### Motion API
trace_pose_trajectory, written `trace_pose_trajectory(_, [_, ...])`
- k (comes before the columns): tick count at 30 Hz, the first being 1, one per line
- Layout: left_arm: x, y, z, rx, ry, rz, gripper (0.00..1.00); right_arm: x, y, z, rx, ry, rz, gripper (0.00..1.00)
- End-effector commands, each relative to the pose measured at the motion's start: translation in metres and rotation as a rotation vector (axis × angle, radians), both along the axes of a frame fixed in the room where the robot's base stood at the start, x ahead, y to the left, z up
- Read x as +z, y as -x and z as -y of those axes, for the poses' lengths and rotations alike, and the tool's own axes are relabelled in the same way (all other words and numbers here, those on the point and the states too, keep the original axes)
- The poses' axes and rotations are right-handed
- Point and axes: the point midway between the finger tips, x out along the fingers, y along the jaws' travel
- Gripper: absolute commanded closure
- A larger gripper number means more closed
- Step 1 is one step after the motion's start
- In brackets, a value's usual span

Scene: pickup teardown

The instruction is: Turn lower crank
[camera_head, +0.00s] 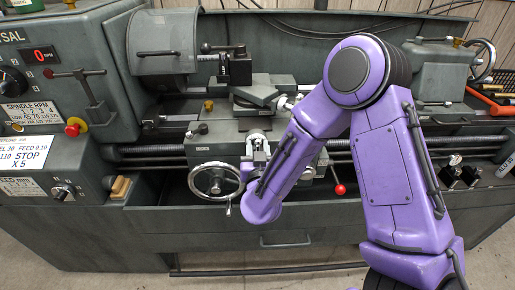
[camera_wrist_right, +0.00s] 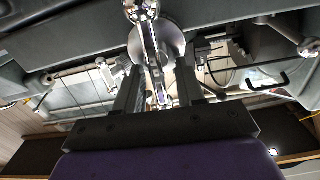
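A silver crank (camera_wrist_right: 150,45) with a round knob (camera_wrist_right: 142,9) shows in the right wrist view. Its arm runs down between the two fingers of my right gripper (camera_wrist_right: 158,72). The fingers are open, one on each side of the crank arm, with gaps visible on both sides. In the head view a small bright crank (camera_head: 257,141) sits on the lathe carriage, just above my purple right wrist. My wrist hides most of the right gripper there. My left gripper is not in view.
A handwheel (camera_head: 215,181) is just left of my right wrist. A red-knobbed lever (camera_head: 339,189) stands to its right. The lathe headstock (camera_head: 45,100) fills the left, and a tool post (camera_head: 236,68) stands above the carriage. Orange-handled tools (camera_head: 490,104) lie at the far right.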

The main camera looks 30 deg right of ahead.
Motion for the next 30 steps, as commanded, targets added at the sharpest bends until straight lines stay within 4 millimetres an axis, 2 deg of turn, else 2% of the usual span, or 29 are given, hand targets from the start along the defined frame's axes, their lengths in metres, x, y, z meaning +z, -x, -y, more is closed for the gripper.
trace_pose_trajectory(1, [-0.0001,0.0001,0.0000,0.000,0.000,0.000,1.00,-0.0002,0.0002,-0.0001,0.000,0.000,0.000,0.62])
trace_pose_trajectory(4, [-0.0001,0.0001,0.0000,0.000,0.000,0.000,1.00,-0.0002,0.0003,-0.0002,0.000,0.000,0.000,0.94])
trace_pose_trajectory(5, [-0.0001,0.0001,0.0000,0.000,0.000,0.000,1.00,-0.0002,0.0003,-0.0002,0.000,0.000,0.000,1.00])
trace_pose_trajectory(12, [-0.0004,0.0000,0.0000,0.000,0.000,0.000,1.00,-0.0010,0.0008,-0.0002,0.000,-0.010,0.004,1.00])
trace_pose_trajectory(21, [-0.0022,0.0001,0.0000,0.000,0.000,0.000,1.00,-0.0021,0.0029,0.0029,0.000,-0.162,0.096,1.00])
trace_pose_trajectory(28, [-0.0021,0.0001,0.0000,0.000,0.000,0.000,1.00,-0.0025,0.0030,0.0028,0.000,-0.164,0.094,1.00])
trace_pose_trajectory(29, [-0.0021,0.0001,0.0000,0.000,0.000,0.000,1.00,-0.0026,0.0030,0.0028,0.000,-0.164,0.094,0.76])
trace_pose_trajectory(30, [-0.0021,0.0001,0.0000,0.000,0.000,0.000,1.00,-0.0027,0.0031,0.0028,0.000,-0.163,0.094,0.63])
